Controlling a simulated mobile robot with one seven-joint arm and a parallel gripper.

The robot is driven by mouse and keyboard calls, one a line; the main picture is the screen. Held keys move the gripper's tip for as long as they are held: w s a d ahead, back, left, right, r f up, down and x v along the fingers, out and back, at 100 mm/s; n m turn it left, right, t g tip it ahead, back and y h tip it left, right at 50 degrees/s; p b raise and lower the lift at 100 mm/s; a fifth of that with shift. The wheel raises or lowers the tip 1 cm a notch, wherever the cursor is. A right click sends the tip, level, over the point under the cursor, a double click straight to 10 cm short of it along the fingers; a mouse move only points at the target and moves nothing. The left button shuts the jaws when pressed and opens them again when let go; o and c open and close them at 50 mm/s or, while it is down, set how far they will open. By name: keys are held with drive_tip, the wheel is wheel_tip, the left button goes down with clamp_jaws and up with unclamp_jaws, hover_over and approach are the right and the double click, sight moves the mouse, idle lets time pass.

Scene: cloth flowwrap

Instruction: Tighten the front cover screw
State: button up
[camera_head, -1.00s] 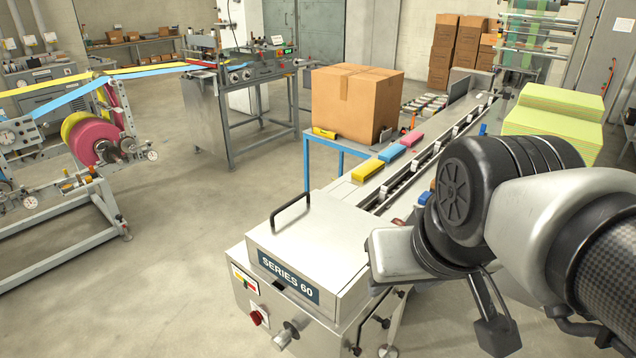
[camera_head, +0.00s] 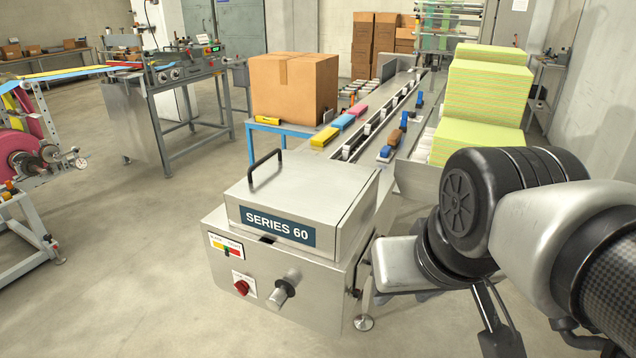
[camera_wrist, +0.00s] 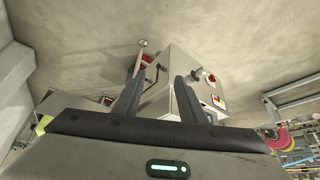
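The SERIES 60 machine (camera_head: 215,275) has a closed metal cover (camera_head: 310,190) with a black handle on top. A metal cylindrical knob (camera_head: 286,290) sticks out of its front panel, right of a red knob (camera_head: 241,287). I cannot tell for sure whether the metal knob is the front cover screw. In the wrist view my gripper (camera_wrist: 161,76) is open and empty, its two dark fingers apart. The machine (camera_wrist: 180,60) shows upside down beyond the fingers, with the red knob (camera_wrist: 211,78) beside the right finger.
A conveyor with coloured packs runs back from the machine. A blue table (camera_head: 270,127) with a cardboard box (camera_head: 293,87) stands left of it. Yellow-green stacks (camera_head: 487,90) stand at right. The floor (camera_head: 130,240) in front and left of the machine is clear.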

drive_tip(key=m+t+y+b, duration=0.3)
drive_tip(key=m+y+b, duration=0.1)
drive_tip(key=m+y, duration=1.25)
approach(354, 292)
drive_tip(key=b+x, duration=0.1)
drive_tip(key=x, duration=0.5)
drive_tip(key=shift+w+f+h, duration=0.3)
drive_tip(key=shift+f+h, duration=0.05)
drive_tip(key=shift+h, duration=0.1)
drive_tip(key=shift+a, duration=0.1)
clamp_jaws()
